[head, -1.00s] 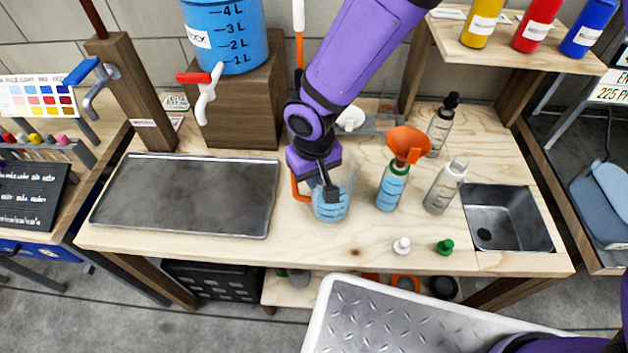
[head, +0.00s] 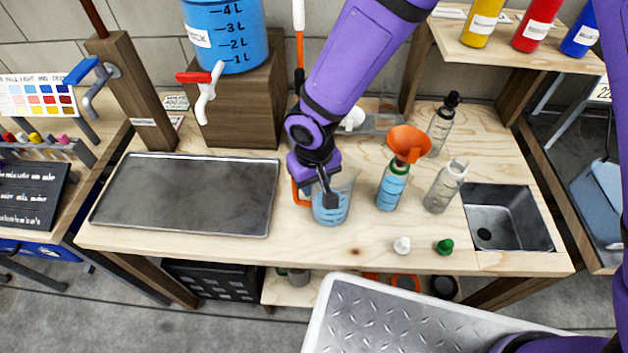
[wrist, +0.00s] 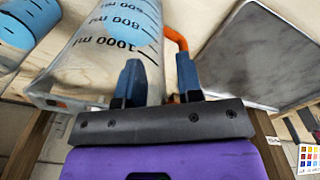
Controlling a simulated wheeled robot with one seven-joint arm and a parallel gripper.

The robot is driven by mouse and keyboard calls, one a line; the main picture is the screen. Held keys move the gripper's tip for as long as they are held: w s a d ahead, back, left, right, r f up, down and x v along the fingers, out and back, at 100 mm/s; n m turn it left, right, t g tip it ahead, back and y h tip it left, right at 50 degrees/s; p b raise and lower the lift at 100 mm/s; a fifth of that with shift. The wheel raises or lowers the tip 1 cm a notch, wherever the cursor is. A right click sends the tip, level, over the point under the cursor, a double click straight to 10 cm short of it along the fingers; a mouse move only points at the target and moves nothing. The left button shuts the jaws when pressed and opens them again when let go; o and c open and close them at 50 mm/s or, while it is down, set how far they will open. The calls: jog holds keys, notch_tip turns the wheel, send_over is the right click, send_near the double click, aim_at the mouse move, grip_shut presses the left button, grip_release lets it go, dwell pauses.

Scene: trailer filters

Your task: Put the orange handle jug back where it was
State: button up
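The orange handle jug (head: 343,190), clear with blue liquid, is upright at the middle of the workbench, right of the metal tray. Its orange handle (head: 296,194) points left. My gripper (head: 328,196) is over the jug's handle side and hides part of it. In the wrist view the jug (wrist: 85,75) shows its volume marks. My gripper's fingers (wrist: 160,72) are apart, one before the jug wall and the other over the orange handle (wrist: 178,42). The gripper looks open. I cannot tell whether a finger touches the handle.
A bottle (head: 390,190) of blue liquid holding an orange funnel (head: 409,143) stands right of the jug. Near it are a clear bottle (head: 444,187) and a dark-capped bottle (head: 441,125). The metal tray (head: 190,195) is empty. A sink (head: 508,218) is at right.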

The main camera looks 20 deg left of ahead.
notch_tip(320, 180, up, 12)
jog(key=shift+s+r, duration=0.1)
jog(key=shift+s, duration=0.05)
dwell(0.3)
jog(key=w+d+r+m+t, duration=0.1)
jog(key=w+d+r+m, duration=0.15)
jog(key=d+r, duration=0.8)
jog(key=w+d+r+m+t, duration=0.1)
jog(key=w+d+r+m, duration=0.15)
jog(key=d+r, duration=0.8)
jog(key=s+d+r+m+t, duration=0.1)
jog(key=s+d+m, duration=0.1)
jog(key=s+d, duration=0.4)
jog(key=s+d+r+m+t, duration=0.1)
jog(key=s+d, duration=0.6)
jog(key=d, duration=0.9)
jog(key=shift+r+m+t, duration=0.4)
jog(key=shift+r, duration=0.15)
